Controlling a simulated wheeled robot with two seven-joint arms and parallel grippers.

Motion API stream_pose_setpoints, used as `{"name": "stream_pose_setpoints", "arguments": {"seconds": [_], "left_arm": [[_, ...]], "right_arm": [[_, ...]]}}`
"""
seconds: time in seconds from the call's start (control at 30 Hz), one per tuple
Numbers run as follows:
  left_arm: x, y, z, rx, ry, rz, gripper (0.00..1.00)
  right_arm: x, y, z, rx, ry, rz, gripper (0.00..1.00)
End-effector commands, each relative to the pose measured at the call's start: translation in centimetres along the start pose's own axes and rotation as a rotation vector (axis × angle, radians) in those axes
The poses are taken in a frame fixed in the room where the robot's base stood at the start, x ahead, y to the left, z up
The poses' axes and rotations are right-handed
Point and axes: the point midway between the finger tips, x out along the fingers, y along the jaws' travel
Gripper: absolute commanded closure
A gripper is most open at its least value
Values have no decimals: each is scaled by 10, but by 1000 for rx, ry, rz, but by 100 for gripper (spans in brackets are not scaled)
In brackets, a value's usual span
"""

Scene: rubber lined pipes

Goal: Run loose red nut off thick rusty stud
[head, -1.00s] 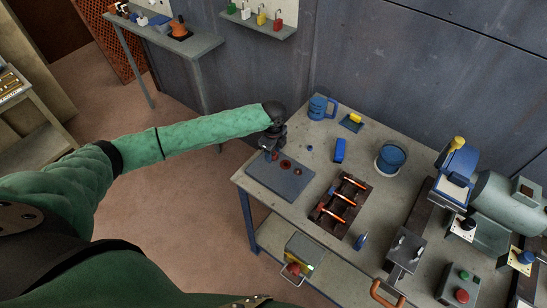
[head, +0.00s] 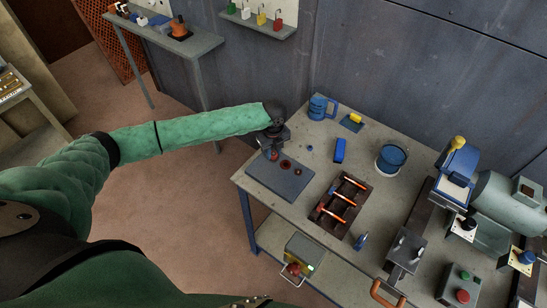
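A dark blue-grey plate (head: 282,181) lies at the left corner of the workbench. Two small reddish-brown round pieces, one near the middle (head: 285,164) and one to its right (head: 297,172), stand on it. They are too small to tell nut from stud. My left gripper (head: 271,154) points down over the plate's far left part, with a bit of red at its fingertips. The fingers are too small to show whether they are shut on a nut, and they hide whatever stud is under them. My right gripper is not in view.
On the workbench are a blue mug (head: 318,107), a blue block (head: 340,150), a blue round tub (head: 390,158) and a dark tray (head: 325,212) with orange-handled tools. Machinery (head: 500,200) fills the right side. A wall stands behind the bench.

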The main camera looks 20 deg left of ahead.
Motion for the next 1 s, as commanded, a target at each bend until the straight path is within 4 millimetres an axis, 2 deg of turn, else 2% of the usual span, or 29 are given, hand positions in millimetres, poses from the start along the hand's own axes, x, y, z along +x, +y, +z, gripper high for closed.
{"name": "stream_pose_setpoints", "arguments": {"seconds": [0.27, 1.0], "left_arm": [[0, 0, 0, -43, 1, 0, 100], [0, 2, -2, -841, 1, 2, 100]], "right_arm": [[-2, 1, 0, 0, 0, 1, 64], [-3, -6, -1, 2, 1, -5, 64]]}}
